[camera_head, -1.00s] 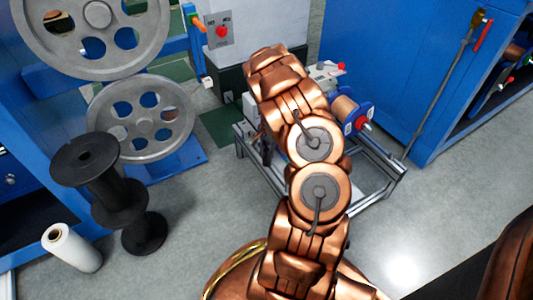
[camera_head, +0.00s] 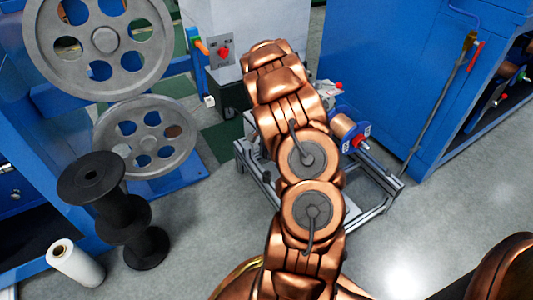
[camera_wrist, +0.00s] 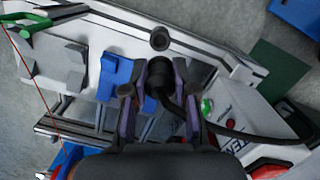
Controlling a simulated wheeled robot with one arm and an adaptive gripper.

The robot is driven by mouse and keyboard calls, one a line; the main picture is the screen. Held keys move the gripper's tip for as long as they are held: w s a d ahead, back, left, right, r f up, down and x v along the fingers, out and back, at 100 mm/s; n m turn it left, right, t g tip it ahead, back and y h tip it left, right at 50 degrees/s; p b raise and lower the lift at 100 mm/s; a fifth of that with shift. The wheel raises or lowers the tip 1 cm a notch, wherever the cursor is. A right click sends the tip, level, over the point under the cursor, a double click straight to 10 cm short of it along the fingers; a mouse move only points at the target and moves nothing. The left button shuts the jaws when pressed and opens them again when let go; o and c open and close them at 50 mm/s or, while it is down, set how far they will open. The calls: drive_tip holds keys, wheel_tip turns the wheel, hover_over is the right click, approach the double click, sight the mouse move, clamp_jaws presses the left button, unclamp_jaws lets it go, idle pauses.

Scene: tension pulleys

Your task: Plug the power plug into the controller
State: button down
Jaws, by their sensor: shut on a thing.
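The power plug (camera_wrist: 159,72) is a black round plug. In the wrist view it sits between the two fingers of my gripper (camera_wrist: 160,95), which is shut on it. Its black cable (camera_wrist: 235,130) curves away to the right. A small dark round fitting (camera_wrist: 160,38) lies just beyond the plug on the pale rail; I cannot tell whether it is a socket. A white box (camera_wrist: 225,125) with dark lettering and a green button lies right of the gripper; it may be the controller. In the head view my arm hides the gripper and plug.
A metal frame stand (camera_head: 375,208) with a copper-wire spool (camera_head: 343,127) stands around my arm. Grey pulleys (camera_head: 147,133) and black spools (camera_head: 95,180) are at left. A blue cabinet (camera_head: 400,70) is at right.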

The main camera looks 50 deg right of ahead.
drive_tip(key=w+a+r+n+g, duration=0.1)
drive_tip(key=w+a+r+n, duration=0.65)
drive_tip(key=a, duration=0.55)
drive_tip(key=w+a+r+n, duration=0.5)
drive_tip(key=w+a+r, duration=0.4)
drive_tip(key=a, duration=0.4)
drive_tip(key=s+a+r+n+h, duration=0.1)
drive_tip(key=s+a+r+n, duration=0.1)
drive_tip(key=a+r+n, duration=0.2)
drive_tip(key=a+r, duration=0.3)
drive_tip(key=a, duration=0.4)
drive_tip(key=shift+a+r, duration=0.2)
drive_tip(key=shift+r, duration=0.2)
drive_tip(key=shift+n, duration=0.25)
